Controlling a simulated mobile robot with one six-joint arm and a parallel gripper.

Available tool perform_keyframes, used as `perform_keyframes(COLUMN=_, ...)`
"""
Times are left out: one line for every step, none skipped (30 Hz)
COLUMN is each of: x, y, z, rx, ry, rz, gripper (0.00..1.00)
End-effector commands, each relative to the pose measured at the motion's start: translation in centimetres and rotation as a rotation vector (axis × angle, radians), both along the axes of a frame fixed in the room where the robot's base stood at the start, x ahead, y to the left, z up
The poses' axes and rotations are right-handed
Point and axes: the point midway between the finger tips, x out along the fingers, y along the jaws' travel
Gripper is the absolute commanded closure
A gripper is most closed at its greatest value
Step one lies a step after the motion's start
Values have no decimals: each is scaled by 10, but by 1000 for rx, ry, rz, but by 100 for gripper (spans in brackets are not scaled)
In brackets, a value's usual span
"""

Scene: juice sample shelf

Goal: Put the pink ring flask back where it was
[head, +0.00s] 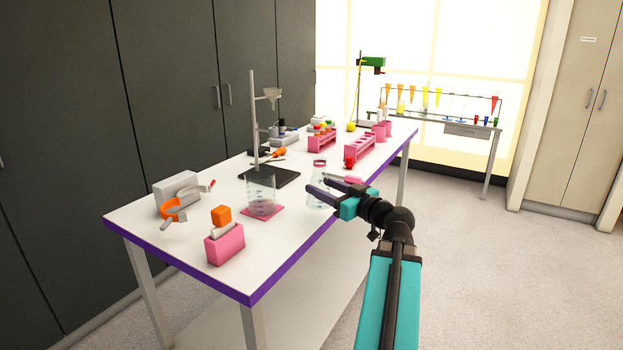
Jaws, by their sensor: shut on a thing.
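The pink ring flask (320,171) is a clear conical flask with a pink band at its neck, near the front purple edge of the white table. My gripper (316,184) reaches in from the right, its dark fingers around the flask body and shut on it. The flask looks upright. I cannot tell whether its base touches the table. A pink square mat (274,214) lies to the left, with a clear beaker (261,190) standing on it. Another flat pink piece (353,180) shows just behind my gripper.
A stand on a black base (284,178) is behind the beaker. Pink racks (358,151) and a red item (349,162) stand farther back. A pink block (225,245) and a grey-orange device (176,190) are at the near left. Bare table (285,240) lies in front of the mat.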

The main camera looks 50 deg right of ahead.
Motion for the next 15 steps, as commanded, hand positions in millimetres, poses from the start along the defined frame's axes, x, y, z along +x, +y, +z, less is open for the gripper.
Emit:
perform_keyframes(x=0, y=0, z=4, rx=1, ry=-1, rz=0, gripper=84)
perform_keyframes(x=1, y=0, z=4, rx=1, ry=0, rz=0, gripper=84)
perform_keyframes(x=1, y=0, z=4, rx=0, ry=0, rz=-1, gripper=84)
perform_keyframes(x=1, y=0, z=4, rx=1, ry=0, rz=-1, gripper=84)
perform_keyframes(x=1, y=0, z=4, rx=1, ry=1, rz=-1, gripper=84)
perform_keyframes(x=2, y=0, z=3, rx=2, ry=1, rz=-2, gripper=84)
perform_keyframes(x=2, y=0, z=4, rx=1, ry=1, rz=-2, gripper=84)
perform_keyframes(x=2, y=-1, z=4, rx=1, ry=1, rz=-2, gripper=84)
perform_keyframes(x=2, y=-1, z=4, rx=0, ry=1, rz=-3, gripper=84)
perform_keyframes(x=3, y=-1, z=3, rx=1, ry=1, rz=-3, gripper=84)
perform_keyframes(x=3, y=-1, z=3, rx=2, ry=1, rz=-3, gripper=84)
perform_keyframes(x=3, y=-1, z=3, rx=2, ry=1, rz=-4, gripper=84)
perform_keyframes(x=3, y=-1, z=3, rx=2, ry=1, rz=-4, gripper=84)
perform_keyframes(x=3, y=-1, z=3, rx=1, ry=2, rz=-5, gripper=84)
perform_keyframes(x=9, y=-6, z=3, rx=1, ry=2, rz=-4, gripper=84)
